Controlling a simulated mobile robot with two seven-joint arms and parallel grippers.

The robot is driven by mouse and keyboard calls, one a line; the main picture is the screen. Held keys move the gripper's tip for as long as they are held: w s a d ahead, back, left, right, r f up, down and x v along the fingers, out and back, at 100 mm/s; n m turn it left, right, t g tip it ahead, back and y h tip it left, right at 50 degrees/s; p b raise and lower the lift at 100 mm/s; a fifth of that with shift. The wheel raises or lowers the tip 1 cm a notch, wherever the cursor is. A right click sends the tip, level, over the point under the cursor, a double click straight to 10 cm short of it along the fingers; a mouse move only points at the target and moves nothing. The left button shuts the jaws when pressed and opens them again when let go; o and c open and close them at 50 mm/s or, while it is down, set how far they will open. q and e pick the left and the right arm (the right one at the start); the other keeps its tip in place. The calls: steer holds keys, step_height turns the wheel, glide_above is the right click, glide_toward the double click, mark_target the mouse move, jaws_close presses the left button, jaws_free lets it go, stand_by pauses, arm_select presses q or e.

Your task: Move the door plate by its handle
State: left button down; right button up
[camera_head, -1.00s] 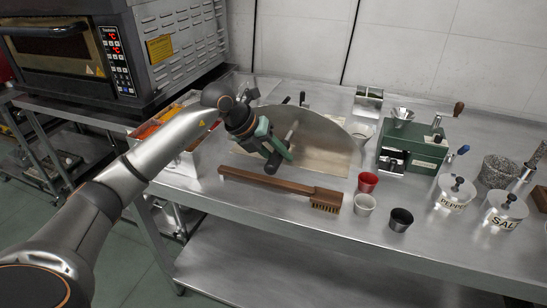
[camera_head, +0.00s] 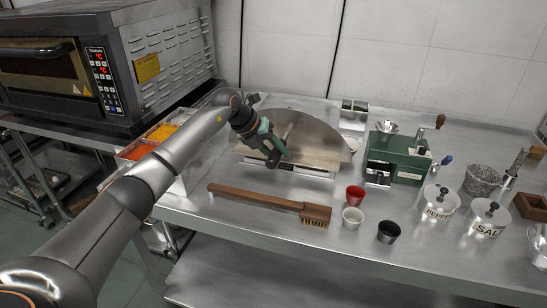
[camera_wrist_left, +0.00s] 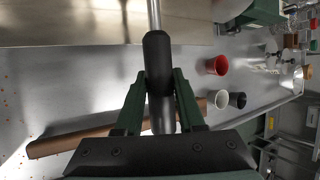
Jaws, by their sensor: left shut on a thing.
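The door plate (camera_head: 312,128) is a thin grey metal sheet with a rounded top edge, at the middle back of the steel table in the head view. Its handle is a slim metal rod with a black grip (camera_wrist_left: 157,62), which stands upright in the left wrist view. My left gripper (camera_head: 275,150) is in front of the plate, and its two green fingers are shut on the black grip. The gripper hides part of the plate's lower left. Whether the plate touches what lies beneath it, I cannot tell. My right gripper is not in view.
A wooden brush (camera_head: 255,198) lies in front of the plate. Red (camera_head: 355,194), white (camera_head: 352,216) and dark (camera_head: 388,232) cups stand at its right. A green hand-cranked machine (camera_head: 398,158) stands right of the plate. Ingredient bins (camera_head: 140,150) and an oven (camera_head: 110,65) are left.

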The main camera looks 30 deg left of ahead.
arm_select(q)
steer(key=shift+w+a+r, duration=0.1)
steer(key=shift+w, duration=0.55)
steer(key=shift+w+a+r, duration=0.1)
steer(key=shift+w, duration=0.5)
steer(key=shift+w+a+f+b, duration=0.1)
steer(key=shift+w+b, duration=0.15)
steer(key=shift+w, duration=0.2)
steer(key=shift+w+a+f+b, duration=0.1)
steer(key=shift+w+b, duration=0.1)
steer(key=shift+w, duration=0.2)
steer(key=shift+f, duration=0.25)
